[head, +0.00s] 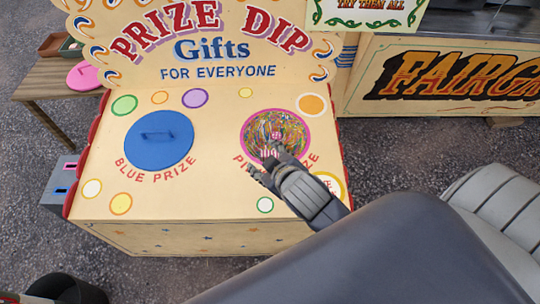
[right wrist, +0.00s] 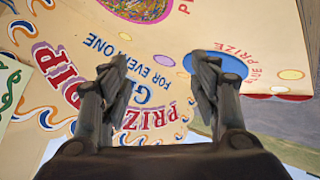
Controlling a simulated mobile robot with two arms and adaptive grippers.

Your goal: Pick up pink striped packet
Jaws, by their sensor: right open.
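A small pink-and-white striped packet (head: 268,153) shows at the near edge of the round pink-rimmed hole (head: 246,152), partly hidden by my right gripper. A similar pink striped spot (head: 277,135) shows in the middle of the hole among coloured shreds. My right gripper (head: 262,160) is open and empty over the near edge of the hole, its fingers close to the packet. In the right wrist view, the open fingers (right wrist: 160,85) have nothing between them; the hole (right wrist: 140,8) shows at the top, and I cannot make out the packet there. My left gripper is not in view.
A blue lid with a handle (head: 160,140) covers the left hole of the cream counter (head: 200,195). The Prize Dip sign (head: 215,72) stands upright behind the holes. A wooden side table (head: 55,80) with a pink lid (head: 84,76) stands at left.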

